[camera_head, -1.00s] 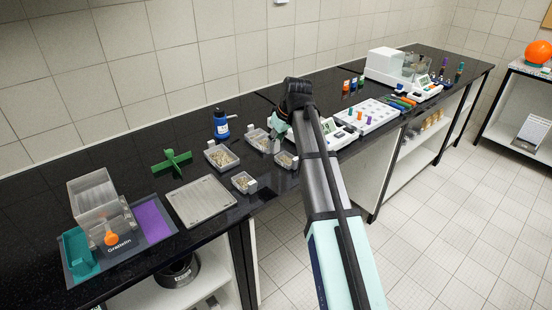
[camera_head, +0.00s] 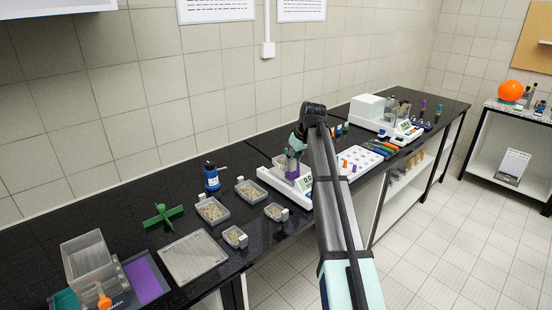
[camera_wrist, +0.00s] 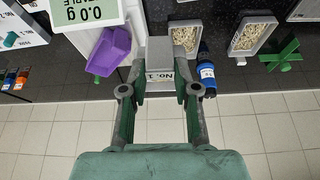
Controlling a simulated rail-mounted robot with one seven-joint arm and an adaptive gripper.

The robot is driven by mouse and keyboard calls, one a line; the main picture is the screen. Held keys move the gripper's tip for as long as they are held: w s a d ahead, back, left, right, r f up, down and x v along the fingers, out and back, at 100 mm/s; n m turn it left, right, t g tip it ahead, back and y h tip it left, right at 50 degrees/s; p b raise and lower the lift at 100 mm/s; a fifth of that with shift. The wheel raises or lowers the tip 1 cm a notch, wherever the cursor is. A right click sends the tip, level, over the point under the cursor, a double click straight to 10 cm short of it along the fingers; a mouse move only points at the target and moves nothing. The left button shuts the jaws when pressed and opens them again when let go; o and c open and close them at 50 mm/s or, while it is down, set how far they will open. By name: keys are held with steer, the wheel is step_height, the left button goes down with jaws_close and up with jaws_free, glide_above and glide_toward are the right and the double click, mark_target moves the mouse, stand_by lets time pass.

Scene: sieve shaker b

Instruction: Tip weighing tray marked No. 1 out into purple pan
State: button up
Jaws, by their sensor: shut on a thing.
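My gripper (camera_wrist: 160,88) is shut on the grey weighing tray (camera_wrist: 159,50) by its end tab, which carries the label No. 1. The inside of this tray is hidden in the wrist view. The purple pan (camera_wrist: 108,46) is just left of the held tray there, apart from or barely beside it; I cannot tell the height between them. In the head view my gripper (camera_head: 295,151) is above the left balance, with the purple pan (camera_head: 290,164) just below it.
Several grey trays with grains, such as one (camera_head: 211,210), stand left of the balance (camera_head: 285,185). A blue bottle (camera_head: 211,178), a green cross-shaped stand (camera_head: 163,214) and a flat grey plate (camera_head: 192,256) are farther left. A white rack (camera_head: 359,160) is close on the right.

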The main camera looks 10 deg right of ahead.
steer(key=w+d+f+n+p, duration=0.1)
steer(key=w+d+f+p, duration=0.15)
steer(key=w+d, duration=0.6)
steer(key=w+d+f+p, duration=0.2)
steer(key=w+d+p, duration=0.1)
steer(key=w+d, duration=0.55)
steer(key=s+a+f+n+t+h+b, duration=0.1)
steer(key=a+t+h+b, duration=0.4)
steer(key=a+h+b, duration=0.5)
steer(key=s+n+h+b, duration=0.1)
steer(key=n+b, duration=0.1)
steer(key=b, duration=0.5)
steer(key=shift+s+a+f+n+t+h, duration=0.2)
steer(key=shift+a+f+n+t+h, duration=0.1)
steer(key=shift+f+h, duration=0.1)
steer(key=shift+a+b, duration=0.1)
steer(key=shift+b, duration=0.3)
steer(key=h+b, duration=0.1)
steer(key=b, duration=0.2)
steer(key=a+t+h+b, duration=0.1)
steer(key=b, duration=0.2)
steer(key=shift+s+f+n+b, duration=0.2)
steer(key=shift+f+n+b, duration=0.05)
steer(key=shift+n+b, duration=0.15)
